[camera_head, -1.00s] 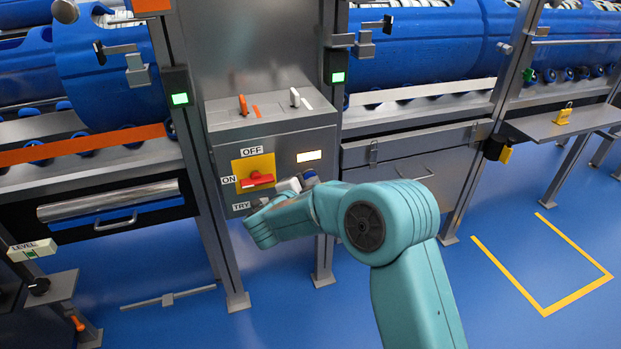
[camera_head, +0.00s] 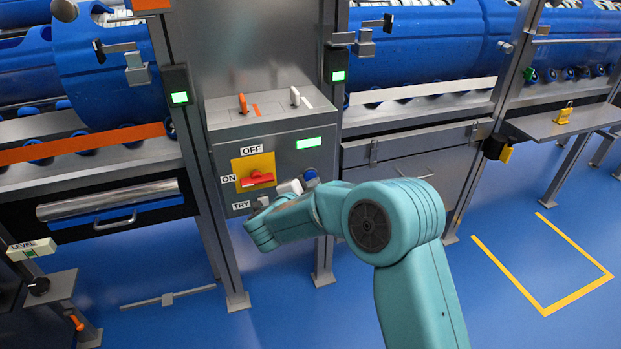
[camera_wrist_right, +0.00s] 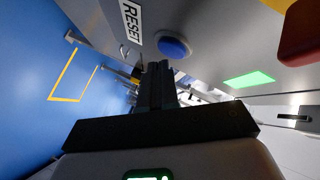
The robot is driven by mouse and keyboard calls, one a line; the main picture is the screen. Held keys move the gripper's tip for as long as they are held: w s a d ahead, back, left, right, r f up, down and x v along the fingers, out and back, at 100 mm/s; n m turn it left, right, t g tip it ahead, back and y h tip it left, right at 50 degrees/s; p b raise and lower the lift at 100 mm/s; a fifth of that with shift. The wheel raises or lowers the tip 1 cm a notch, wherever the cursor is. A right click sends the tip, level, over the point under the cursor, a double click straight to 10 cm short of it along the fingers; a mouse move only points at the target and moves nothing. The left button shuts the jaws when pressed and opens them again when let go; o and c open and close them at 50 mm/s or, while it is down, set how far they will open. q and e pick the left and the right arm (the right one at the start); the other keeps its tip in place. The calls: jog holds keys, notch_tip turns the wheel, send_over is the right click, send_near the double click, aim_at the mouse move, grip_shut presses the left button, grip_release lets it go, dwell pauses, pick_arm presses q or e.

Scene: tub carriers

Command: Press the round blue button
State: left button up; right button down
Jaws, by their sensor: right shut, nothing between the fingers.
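The round blue button (camera_head: 311,176) is on the front of the grey control box, right of the red switch handle, partly covered by my right arm. In the right wrist view the button (camera_wrist_right: 174,47) shows whole, beside a RESET label (camera_wrist_right: 131,20). My right gripper (camera_wrist_right: 157,68) is shut and empty, its dark fingertips just short of the button in the picture. I cannot tell whether they touch it. In the head view the wrist and forearm mostly hide the fingers. My left gripper is not in view.
A red rotary handle (camera_head: 257,179) on a yellow plate, with OFF, ON and TRY labels around it, is left of the button. A lit green indicator (camera_head: 309,143) is above the button. Metal posts flank the control box (camera_head: 290,124). Blue floor lies open at right.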

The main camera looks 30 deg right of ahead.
jog(key=s, duration=0.3)
jog(key=s+a+b, duration=0.1)
jog(key=s, duration=0.1)
jog(key=shift+s+a, duration=0.2)
jog(key=shift+s, duration=0.2)
dwell(0.5)
